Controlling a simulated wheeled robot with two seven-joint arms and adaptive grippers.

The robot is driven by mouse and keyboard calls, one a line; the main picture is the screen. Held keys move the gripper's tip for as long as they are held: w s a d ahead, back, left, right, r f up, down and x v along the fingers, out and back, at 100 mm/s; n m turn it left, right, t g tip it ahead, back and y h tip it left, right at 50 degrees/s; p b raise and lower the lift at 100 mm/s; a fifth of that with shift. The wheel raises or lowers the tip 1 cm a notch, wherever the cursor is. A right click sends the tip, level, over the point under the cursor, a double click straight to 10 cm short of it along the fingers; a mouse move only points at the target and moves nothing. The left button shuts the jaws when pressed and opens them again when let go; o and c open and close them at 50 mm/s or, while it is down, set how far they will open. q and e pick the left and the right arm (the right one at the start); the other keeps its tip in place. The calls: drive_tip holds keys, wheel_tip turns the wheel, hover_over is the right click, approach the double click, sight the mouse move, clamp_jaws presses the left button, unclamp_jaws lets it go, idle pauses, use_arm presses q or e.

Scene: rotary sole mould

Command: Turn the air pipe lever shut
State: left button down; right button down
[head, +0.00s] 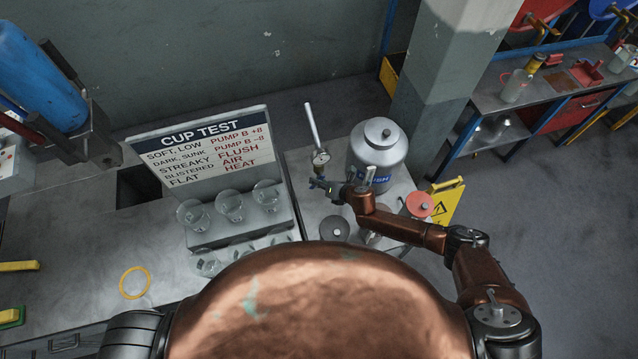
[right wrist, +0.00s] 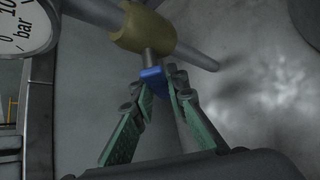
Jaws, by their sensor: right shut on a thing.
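The air pipe lever is a small blue handle (right wrist: 153,82) in the right wrist view, below a brass valve body (right wrist: 146,28) on a grey pipe. In the head view the blue lever (head: 318,183) shows small, under a round gauge (head: 321,158) beside the white pipe (head: 312,125). My right gripper (right wrist: 158,84) is shut on the blue lever, its fingertips on either side of it. The right gripper (head: 326,186) is small in the head view, at the end of my copper arm. My left gripper is not in view.
A metal canister with a blue label (head: 379,150) stands just right of the valve. A CUP TEST board (head: 215,150) with several clear cups stands to the left. A yellow ring (head: 134,282) lies on the bench. A yellow warning sign (head: 446,200) stands right of the bench.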

idle(0.4)
drive_tip(key=c, duration=1.9)
unclamp_jaws()
drive_tip(key=shift+r, duration=0.1)
drive_tip(key=v, duration=1.2)
drive_tip(key=shift+w+d, duration=0.1)
drive_tip(key=shift+d, duration=0.05)
